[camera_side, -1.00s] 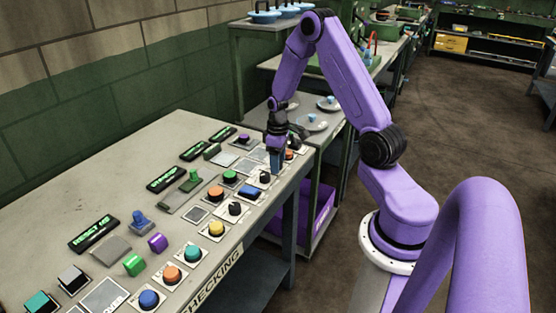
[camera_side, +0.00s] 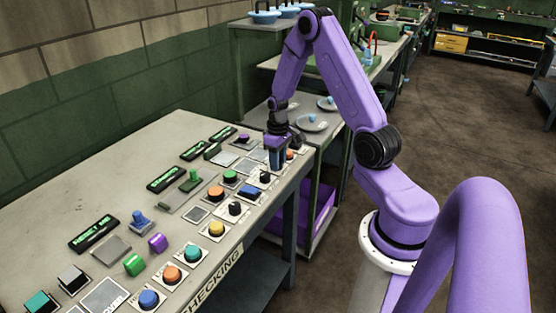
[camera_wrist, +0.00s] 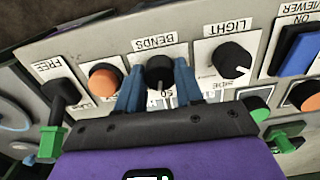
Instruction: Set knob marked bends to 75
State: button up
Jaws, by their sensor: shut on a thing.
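The knob marked BENDS (camera_wrist: 159,74) is black and round, on a white plate in the wrist view, where the lettering is upside down. Its white pointer line points down in that view, near a printed number that looks like 50. My gripper (camera_wrist: 158,69) is shut on this knob, with one blue finger on each side. In the side view my gripper (camera_side: 277,158) reaches down to the far end of the panel, and its fingers hide the knob there. Other scale marks are covered by the fingers.
The black LIGHT knob (camera_wrist: 232,60) is close beside the right finger. An orange button (camera_wrist: 105,79) and the FREE lever (camera_wrist: 62,98) are to the left. A blue VIEWER switch (camera_wrist: 298,50) is at right. Buttons crowd the panel table (camera_side: 60,190).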

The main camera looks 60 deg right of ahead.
jog(key=m, duration=0.4)
jog(key=shift+m, duration=0.3)
jog(key=shift+a+m, duration=0.1)
jog(key=shift+m, duration=2.2)
jog(key=o, duration=1)
jog(key=shift+o, duration=0.2)
notch_tip(320, 180, up, 18)
jog(key=shift+f, duration=0.25)
jog(key=shift+a, duration=0.1)
